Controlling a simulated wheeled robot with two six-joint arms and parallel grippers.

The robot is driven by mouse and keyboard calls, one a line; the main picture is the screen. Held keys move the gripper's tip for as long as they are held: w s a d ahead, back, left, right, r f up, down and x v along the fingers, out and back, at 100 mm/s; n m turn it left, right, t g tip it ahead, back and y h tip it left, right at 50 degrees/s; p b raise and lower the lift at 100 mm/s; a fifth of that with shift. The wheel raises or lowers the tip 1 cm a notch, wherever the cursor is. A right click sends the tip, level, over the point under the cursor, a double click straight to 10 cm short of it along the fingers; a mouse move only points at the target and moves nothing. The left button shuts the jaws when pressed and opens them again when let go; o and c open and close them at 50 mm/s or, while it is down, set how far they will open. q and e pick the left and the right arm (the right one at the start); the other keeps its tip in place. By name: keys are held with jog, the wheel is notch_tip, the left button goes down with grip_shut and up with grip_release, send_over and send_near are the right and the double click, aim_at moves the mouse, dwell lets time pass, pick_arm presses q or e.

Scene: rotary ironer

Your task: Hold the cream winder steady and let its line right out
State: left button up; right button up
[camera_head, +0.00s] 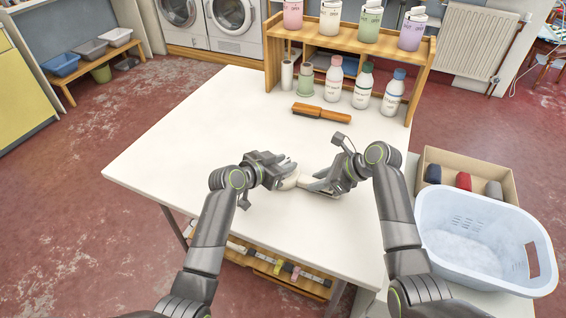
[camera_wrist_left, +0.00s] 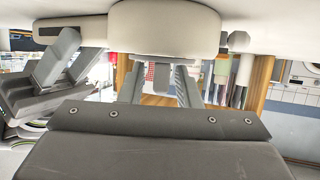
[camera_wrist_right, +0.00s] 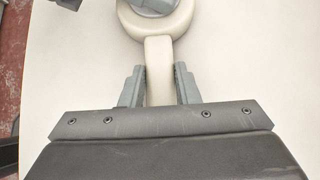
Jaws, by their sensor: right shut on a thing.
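The cream winder (camera_head: 289,182) is above or on the white table near its middle; I cannot tell if it touches. My right gripper (camera_wrist_right: 160,85) is shut on its straight cream handle (camera_wrist_right: 158,55), with a finger on each side. The winder's round body (camera_wrist_left: 165,28) fills the top of the left wrist view. The fingertips are partly hidden behind the body. A grey piece sits over the round body (camera_wrist_right: 180,22) in the right wrist view. I cannot make out the line.
An orange-handled brush (camera_head: 321,112) lies behind the grippers. A wooden shelf (camera_head: 427,70) with several bottles stands at the table's back. A white laundry basket (camera_head: 440,220) and a cardboard box (camera_head: 508,185) are at the right. The table's left side is clear.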

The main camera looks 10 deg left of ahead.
pick_arm(q)
grip_shut()
jog(key=shift+n+t+y, duration=0.4)
jog(key=shift+n+y, duration=0.2)
jog(key=shift+n, duration=0.1)
jog(key=shift+o, duration=0.7)
grip_release()
